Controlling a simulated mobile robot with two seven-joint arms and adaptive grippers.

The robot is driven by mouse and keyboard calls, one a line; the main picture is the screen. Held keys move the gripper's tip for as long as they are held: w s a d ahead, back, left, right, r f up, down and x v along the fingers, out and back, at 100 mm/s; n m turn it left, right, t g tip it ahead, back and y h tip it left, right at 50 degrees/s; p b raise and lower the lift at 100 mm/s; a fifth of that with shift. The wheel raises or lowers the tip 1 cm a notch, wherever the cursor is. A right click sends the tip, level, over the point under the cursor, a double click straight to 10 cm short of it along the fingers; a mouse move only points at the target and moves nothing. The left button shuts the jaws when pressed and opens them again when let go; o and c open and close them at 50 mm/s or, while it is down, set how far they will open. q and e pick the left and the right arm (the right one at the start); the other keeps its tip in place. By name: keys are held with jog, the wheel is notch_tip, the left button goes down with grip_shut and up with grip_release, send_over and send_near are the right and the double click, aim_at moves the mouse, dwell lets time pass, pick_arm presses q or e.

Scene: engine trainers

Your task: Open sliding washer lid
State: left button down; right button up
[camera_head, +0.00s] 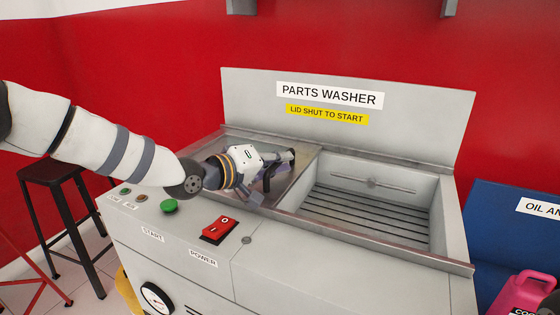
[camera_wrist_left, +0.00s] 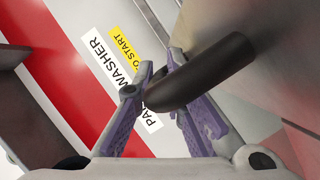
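The parts washer (camera_head: 335,280) is a light grey cabinet with a tall back panel. Its metal sliding lid (camera_head: 222,143) lies over the left part of the top, and the basin (camera_head: 372,205) at the right is uncovered. My left gripper (camera_head: 276,172) is over the lid, near its right end. In the left wrist view a dark round handle (camera_wrist_left: 215,72) crosses between the purple-padded fingers of the left gripper (camera_wrist_left: 163,85). The fingertips are fairly close together, but whether they clamp the handle is unclear. My right gripper is not in view.
The front panel has a green start button (camera_head: 169,206), a red power switch (camera_head: 219,229) and a gauge (camera_head: 156,297). A dark stool (camera_head: 60,175) stands at the left. A blue container (camera_head: 500,225) and a pink jug (camera_head: 522,292) are at the right.

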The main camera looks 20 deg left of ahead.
pick_arm(q)
jog(key=c, duration=1.9)
grip_release()
jog(key=v, duration=1.2)
